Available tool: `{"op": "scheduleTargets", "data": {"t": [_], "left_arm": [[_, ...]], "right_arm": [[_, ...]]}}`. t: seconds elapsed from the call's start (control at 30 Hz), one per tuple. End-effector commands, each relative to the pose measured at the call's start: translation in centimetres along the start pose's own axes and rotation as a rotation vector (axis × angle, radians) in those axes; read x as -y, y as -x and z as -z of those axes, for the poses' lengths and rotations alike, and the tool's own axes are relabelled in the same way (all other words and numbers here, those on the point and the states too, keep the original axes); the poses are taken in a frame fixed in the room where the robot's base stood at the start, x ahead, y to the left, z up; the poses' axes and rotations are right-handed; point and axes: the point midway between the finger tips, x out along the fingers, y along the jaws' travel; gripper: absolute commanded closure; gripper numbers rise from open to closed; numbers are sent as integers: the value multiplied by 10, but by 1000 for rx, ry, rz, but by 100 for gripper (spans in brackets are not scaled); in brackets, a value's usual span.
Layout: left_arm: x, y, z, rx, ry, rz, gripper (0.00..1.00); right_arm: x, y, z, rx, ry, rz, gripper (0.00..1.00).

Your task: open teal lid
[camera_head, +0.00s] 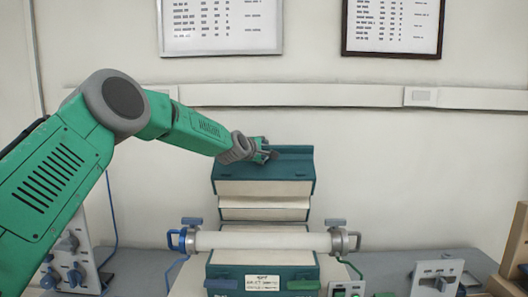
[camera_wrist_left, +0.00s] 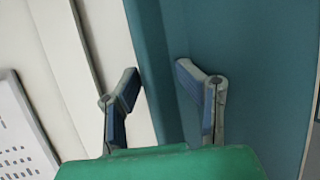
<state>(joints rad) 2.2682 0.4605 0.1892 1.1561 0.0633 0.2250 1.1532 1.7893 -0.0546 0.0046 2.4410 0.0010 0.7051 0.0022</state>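The teal lid (camera_head: 296,166) of the furnace stands raised behind a pale horizontal tube (camera_head: 262,241), with cream lining showing on its front. My left gripper (camera_head: 268,153) is at the lid's upper left part in the head view. In the left wrist view, the gripper (camera_wrist_left: 158,72) has its two fingers spread apart. A teal edge (camera_wrist_left: 152,40) runs between them, and a broad teal face (camera_wrist_left: 250,70) lies behind the right finger. Contact with the lid cannot be told. The teal furnace base (camera_head: 222,272) sits below the tube. My right gripper is out of view.
A control box (camera_head: 75,258) stands at the left and another (camera_head: 436,277) at the right. A wooden-edged case (camera_head: 514,250) is at the far right. The wall is close behind.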

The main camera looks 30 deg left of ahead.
Motion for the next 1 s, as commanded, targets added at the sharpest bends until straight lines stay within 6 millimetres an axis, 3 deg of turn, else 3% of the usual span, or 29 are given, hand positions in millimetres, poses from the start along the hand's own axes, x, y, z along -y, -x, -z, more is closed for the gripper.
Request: {"op": "scheduleTargets", "data": {"t": [0.33,0.47,1.0], "left_arm": [[5,2,1,1,4,10,64],[4,11,1,1,6,9,64],[1,104,-1,2,5,2,64]], "right_arm": [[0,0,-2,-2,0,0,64],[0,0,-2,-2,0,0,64],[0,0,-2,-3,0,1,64]]}}
